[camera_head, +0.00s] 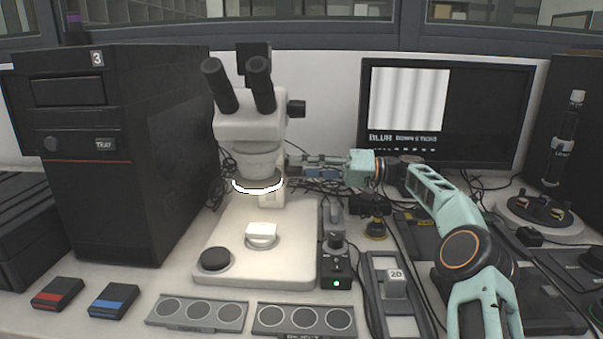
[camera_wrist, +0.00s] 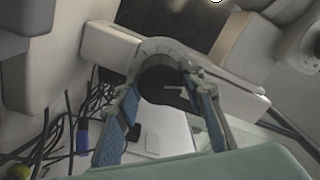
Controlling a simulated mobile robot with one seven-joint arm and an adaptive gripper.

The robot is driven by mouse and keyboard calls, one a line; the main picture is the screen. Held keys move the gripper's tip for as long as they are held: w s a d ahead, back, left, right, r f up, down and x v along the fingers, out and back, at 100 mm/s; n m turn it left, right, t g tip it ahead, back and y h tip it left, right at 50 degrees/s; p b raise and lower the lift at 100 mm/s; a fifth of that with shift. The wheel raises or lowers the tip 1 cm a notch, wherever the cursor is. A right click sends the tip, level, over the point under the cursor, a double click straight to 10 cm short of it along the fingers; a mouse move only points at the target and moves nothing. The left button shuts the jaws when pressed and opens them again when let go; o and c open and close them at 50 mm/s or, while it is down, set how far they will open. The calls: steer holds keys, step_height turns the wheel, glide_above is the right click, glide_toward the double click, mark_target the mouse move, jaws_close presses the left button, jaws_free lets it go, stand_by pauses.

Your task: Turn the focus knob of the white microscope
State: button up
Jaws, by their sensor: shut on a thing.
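The white microscope (camera_head: 250,128) stands at the left of centre, with black eyepieces and a white base plate (camera_head: 285,262). A glowing ring light (camera_head: 257,186) sits under its head. In the wrist view, the round black focus knob (camera_wrist: 163,83) is between the blue fingers of my gripper (camera_wrist: 165,100). My gripper (camera_head: 292,165) reaches in from the right at the microscope's column and is shut on the knob. In the head view the knob is hard to make out at the fingertips.
The monitor (camera_head: 408,98) shows blurred grey stripes and the word BLUR. A black tower box (camera_head: 100,150) stands at left. A small control box with a green light (camera_head: 336,268) and loose cables lie near the base. Trays (camera_head: 197,313) line the front.

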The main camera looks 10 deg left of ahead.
steer(key=n+b, duration=0.1)
steer(key=n, duration=0.3)
steer(key=shift+n, duration=0.3)
steer(key=shift+n+b, duration=0.55)
steer(key=shift+n, duration=1.15)
steer(key=shift+r, duration=0.1)
steer(key=o, duration=1.2)
steer(key=shift+c, duration=0.2)
